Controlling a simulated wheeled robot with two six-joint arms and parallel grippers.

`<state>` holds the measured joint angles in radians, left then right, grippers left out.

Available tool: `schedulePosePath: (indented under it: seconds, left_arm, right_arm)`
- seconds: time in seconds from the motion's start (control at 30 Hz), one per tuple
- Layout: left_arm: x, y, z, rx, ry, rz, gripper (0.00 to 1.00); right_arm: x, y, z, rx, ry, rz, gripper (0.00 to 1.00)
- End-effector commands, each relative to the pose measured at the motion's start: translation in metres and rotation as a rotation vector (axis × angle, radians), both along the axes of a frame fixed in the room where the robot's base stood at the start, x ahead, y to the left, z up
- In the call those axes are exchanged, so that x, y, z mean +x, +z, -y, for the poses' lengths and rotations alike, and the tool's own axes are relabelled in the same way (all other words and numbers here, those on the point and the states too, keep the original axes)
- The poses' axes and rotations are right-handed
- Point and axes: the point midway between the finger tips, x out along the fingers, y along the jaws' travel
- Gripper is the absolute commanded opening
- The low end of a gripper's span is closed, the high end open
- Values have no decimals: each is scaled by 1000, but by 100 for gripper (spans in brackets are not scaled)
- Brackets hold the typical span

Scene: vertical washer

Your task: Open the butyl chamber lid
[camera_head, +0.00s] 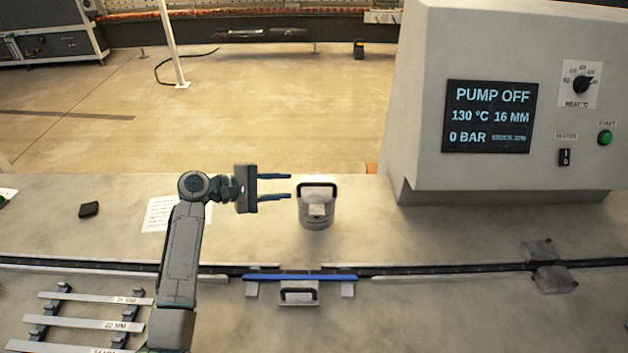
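A small light-grey canister (316,214) with a dark looped handle (318,185) at its top stands upright on the grey machine top, right of the picture's middle left. I take it for the butyl chamber; where its lid parts from the body is too small to tell. My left gripper (290,187) is level with the canister's upper part, just to its left. Its two thin fingers point right, spread apart, with nothing between them. The fingertips look close to the canister but apart from it. My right gripper is not in view.
A control cabinet (420,120) with a "PUMP OFF" display (490,116) stands at right. A blue strip (300,277) and a small handled block (298,296) lie in front of the canister. Labelled metal bars (80,323) lie at lower left. The surface between canister and cabinet is clear.

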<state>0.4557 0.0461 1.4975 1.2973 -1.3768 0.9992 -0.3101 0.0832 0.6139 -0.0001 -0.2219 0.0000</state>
Motion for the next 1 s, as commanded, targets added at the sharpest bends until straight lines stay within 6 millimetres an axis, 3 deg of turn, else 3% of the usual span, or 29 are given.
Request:
schedulePosePath:
  seconds: [0.17, 0.4, 0.57, 0.87, 1.0]
  left_arm:
    - [10, -11, 35, -5, -2, 1, 33]
    - [22, -19, 70, -3, 0, 0, 33]
    - [26, -20, 81, -1, -1, 0, 33]
    - [26, -19, 83, 0, 0, 0, 33]
    - [26, -19, 83, 0, 0, 0, 7]
  right_arm:
    - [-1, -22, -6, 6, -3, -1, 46]
    - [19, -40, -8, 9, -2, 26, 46]
    - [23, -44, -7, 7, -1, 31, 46]
    - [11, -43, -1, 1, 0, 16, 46]
    - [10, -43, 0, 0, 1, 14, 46]
